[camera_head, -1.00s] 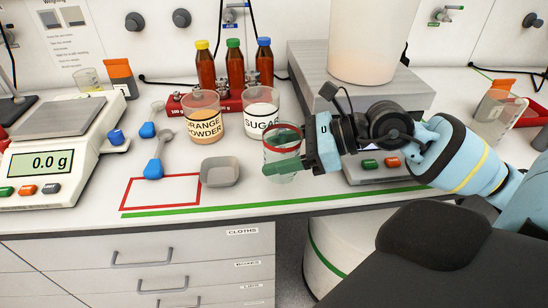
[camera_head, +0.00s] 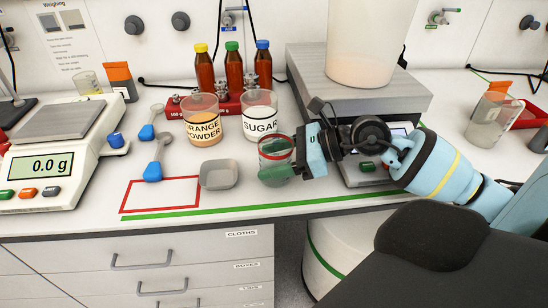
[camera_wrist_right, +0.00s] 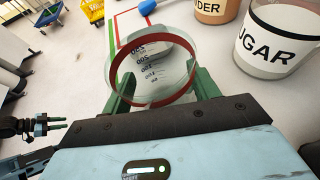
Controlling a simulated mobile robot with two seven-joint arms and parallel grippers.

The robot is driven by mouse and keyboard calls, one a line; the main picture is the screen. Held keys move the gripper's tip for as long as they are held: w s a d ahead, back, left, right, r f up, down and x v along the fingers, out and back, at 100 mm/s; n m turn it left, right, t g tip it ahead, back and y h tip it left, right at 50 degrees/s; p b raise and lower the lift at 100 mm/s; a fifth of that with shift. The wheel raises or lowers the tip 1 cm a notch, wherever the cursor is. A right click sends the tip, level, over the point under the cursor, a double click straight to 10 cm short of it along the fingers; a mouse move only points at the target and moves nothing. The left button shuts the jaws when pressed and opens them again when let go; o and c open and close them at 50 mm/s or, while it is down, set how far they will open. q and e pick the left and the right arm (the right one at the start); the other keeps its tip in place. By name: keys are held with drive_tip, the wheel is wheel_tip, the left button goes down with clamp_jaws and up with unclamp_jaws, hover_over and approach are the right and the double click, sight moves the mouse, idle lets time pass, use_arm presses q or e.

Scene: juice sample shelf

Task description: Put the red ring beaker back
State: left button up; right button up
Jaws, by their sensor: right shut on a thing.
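The red ring beaker (camera_head: 275,152) is a clear beaker with a red band near its rim. It is upright at the bench, right of the grey weighing dish and in front of the sugar jar. My right gripper (camera_head: 277,172) is shut on it, with green fingers on both sides of the glass. The right wrist view shows the beaker (camera_wrist_right: 152,62) between the fingers of my right gripper (camera_wrist_right: 155,95), with graduation marks on its wall. I cannot tell whether its base touches the bench. My left gripper is not in the head view; a dark gripper shows at the left edge of the right wrist view.
The sugar jar (camera_head: 260,122) and orange powder jar (camera_head: 203,128) stand close behind. The grey dish (camera_head: 219,174) is to the left, beside an empty red-outlined rectangle (camera_head: 160,194) and blue scoops (camera_head: 153,171). A large scale (camera_head: 360,90) stands right. A green line (camera_head: 250,208) runs along the front.

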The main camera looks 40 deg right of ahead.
drive_tip(key=shift+f, duration=0.1)
drive_tip(key=o, duration=0.7)
drive_tip(key=shift+f, duration=0.1)
drive_tip(key=o, duration=0.4)
drive_tip(key=shift+o, duration=0.2)
drive_tip(key=shift+r, duration=0.2)
drive_tip(key=shift+s+d+r, duration=0.1)
drive_tip(key=shift+s+d, duration=0.15)
drive_tip(key=shift+d, duration=0.1)
drive_tip(key=shift+v, duration=5.6)
